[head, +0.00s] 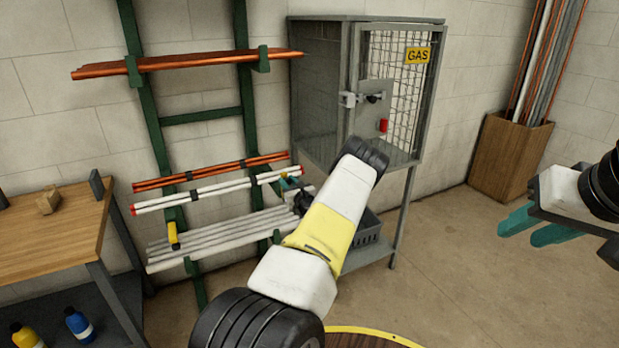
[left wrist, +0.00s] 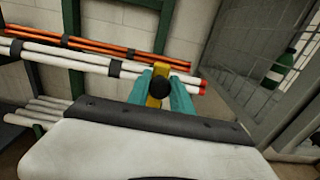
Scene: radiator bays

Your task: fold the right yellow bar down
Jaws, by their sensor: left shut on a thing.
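The right yellow bar (left wrist: 153,99) shows in the left wrist view between the teal fingers of my left gripper (left wrist: 162,92). The bar stands at the right end of the white red-tipped tubes (left wrist: 203,88). In the head view, my left arm hides most of this bar and of my left gripper (head: 291,187). The left yellow bar (head: 173,236) hangs down below the tubes at the left green post. My right gripper (head: 537,228) is open and empty at the right, far from the rack.
The green rack (head: 135,42) also bears copper pipes (head: 190,62) and grey-white pipes (head: 215,236). A mesh-doored gas cabinet (head: 398,95) stands close to the right of it. A wooden bench (head: 45,243) is at the left.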

